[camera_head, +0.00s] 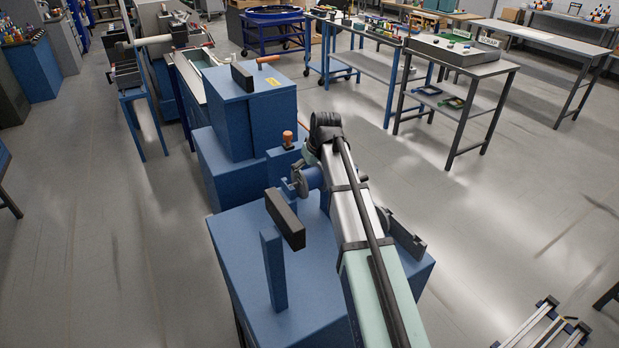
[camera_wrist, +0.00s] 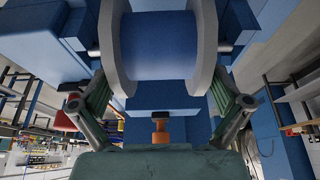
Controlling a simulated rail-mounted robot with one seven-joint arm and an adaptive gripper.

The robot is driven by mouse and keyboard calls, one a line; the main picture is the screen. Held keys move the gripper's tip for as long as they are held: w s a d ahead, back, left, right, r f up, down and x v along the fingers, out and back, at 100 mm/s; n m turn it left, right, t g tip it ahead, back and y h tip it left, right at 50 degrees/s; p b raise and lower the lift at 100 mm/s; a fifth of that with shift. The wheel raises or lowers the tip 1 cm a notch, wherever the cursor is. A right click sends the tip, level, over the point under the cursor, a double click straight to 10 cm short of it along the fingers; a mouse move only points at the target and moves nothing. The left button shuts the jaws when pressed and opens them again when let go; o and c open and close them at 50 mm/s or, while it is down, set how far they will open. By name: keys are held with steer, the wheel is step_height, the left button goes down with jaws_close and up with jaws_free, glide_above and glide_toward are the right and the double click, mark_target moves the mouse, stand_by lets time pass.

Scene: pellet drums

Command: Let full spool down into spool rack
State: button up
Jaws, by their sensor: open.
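The full spool, blue with pale grey flanges, shows in the wrist view (camera_wrist: 160,48). My gripper (camera_wrist: 160,52) is open, with one finger on each side of the spool. Whether the fingers touch the spool's ends, I cannot tell. In the head view, a blue cylinder beside my arm looks like the spool (camera_head: 312,178); my gripper is mostly hidden behind the arm there. What looks like the spool rack is an upright blue post (camera_head: 273,268) with a dark block on top, with another dark block (camera_head: 405,236) right of my arm. Whether the spool rests on it is unclear.
A blue cabinet (camera_head: 252,120) stands just behind, with an orange-topped knob (camera_head: 287,137) near my arm; an orange knob also shows below the spool in the wrist view (camera_wrist: 160,130). A grey-topped table (camera_head: 460,60) stands at the back right. Open floor lies right of my arm.

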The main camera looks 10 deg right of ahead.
steer(key=shift+f, duration=0.15)
steer(key=c, duration=1.3)
steer(key=shift+w, duration=0.1)
steer(key=shift+r, duration=0.25)
